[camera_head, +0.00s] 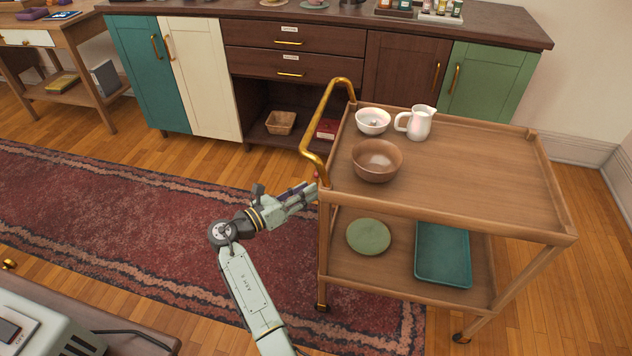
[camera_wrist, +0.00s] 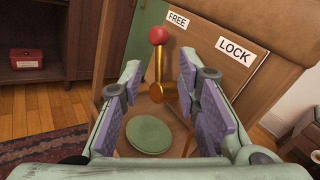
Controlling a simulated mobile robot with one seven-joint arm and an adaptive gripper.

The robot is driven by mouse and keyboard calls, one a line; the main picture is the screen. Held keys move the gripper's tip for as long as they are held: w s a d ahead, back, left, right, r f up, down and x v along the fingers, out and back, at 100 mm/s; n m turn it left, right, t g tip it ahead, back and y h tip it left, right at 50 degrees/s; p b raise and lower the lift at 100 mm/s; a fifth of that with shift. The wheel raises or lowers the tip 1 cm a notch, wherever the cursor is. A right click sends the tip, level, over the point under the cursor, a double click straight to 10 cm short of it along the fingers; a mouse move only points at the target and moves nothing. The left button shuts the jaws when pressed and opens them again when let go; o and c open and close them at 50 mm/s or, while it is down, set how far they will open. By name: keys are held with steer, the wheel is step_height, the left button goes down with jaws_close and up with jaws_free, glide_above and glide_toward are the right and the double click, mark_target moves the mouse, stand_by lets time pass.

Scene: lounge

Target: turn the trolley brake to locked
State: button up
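The wooden trolley (camera_head: 478,160) stands at right in the head view, with a brass handle (camera_head: 310,150) at its left end. In the wrist view, the brake lever (camera_wrist: 159,67) is a brass rod with a red knob (camera_wrist: 158,34), standing roughly upright. Its knob is just left of the FREE label (camera_wrist: 177,19); the LOCK label (camera_wrist: 235,51) is farther right. My gripper (camera_head: 309,190) is at the trolley's left end. In the wrist view its fingers (camera_wrist: 160,72) are open, one on each side of the lever in the picture. I see no clear contact.
The trolley top holds a white bowl (camera_head: 373,121), a brown bowl (camera_head: 377,160) and a white jug (camera_head: 417,122). A green plate (camera_head: 368,237) and a teal tray (camera_head: 442,253) lie on its lower shelf. Cabinets (camera_head: 290,70) stand behind; the red rug (camera_head: 130,215) is clear.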

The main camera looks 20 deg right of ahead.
steer(key=shift+x, duration=2.2)
steer(key=shift+c, duration=0.2)
jaws_close()
steer(key=shift+w+a, duration=0.1)
